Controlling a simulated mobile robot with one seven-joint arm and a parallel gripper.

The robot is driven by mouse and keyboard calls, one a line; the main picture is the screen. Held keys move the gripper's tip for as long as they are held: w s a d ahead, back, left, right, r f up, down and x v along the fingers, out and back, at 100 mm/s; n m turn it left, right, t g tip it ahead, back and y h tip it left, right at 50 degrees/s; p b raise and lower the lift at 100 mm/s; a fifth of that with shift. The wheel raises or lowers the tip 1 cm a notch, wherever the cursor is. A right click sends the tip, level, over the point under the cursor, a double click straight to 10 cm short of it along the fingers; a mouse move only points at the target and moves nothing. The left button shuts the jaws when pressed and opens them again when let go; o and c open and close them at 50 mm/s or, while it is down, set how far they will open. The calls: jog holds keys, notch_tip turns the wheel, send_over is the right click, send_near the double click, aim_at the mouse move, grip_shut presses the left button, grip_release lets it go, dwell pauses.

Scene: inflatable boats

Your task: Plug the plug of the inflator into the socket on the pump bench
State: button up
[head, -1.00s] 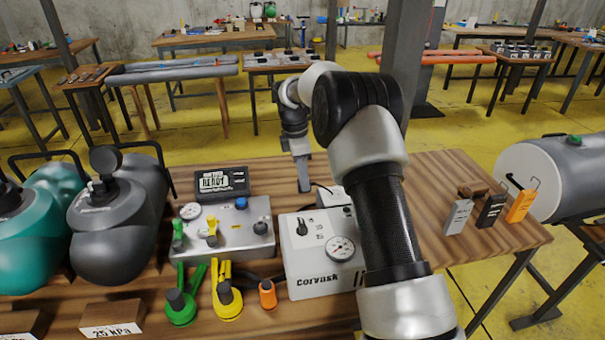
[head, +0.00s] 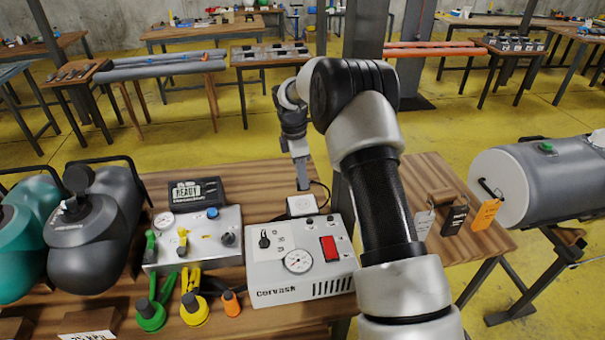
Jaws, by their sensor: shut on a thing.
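The inflator (head: 278,277) is a white box marked Corvask, with a gauge, a black knob and a red switch, on the wooden bench. A small white box (head: 301,206), which looks like the socket, stands just behind it. My gripper (head: 303,187) points down at the back edge of this box and is shut. A black cable (head: 326,190) curves from beside the fingertips down to the right, which suggests the plug is in my jaws. The plug itself is too small or hidden to make out, and I cannot tell whether it touches the socket.
A grey valve panel (head: 215,240) and a READY display (head: 196,192) stand left of the inflator. Green, yellow and orange fittings (head: 194,308) lie in front. Grey and teal tanks are at the far left. Hanging tags (head: 455,219) and a grey cylinder (head: 550,185) are at right.

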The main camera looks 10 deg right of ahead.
jog(key=shift+f+b, duration=1.8)
jog(key=shift+f, duration=1.1)
jog(key=shift+f, duration=0.55)
dwell(0.5)
jog(key=o, duration=1.1)
jog(key=shift+c, duration=0.2)
notch_tip(320, 180, up, 17)
jog(key=a, duration=0.2)
jog(key=shift+r, duration=0.15)
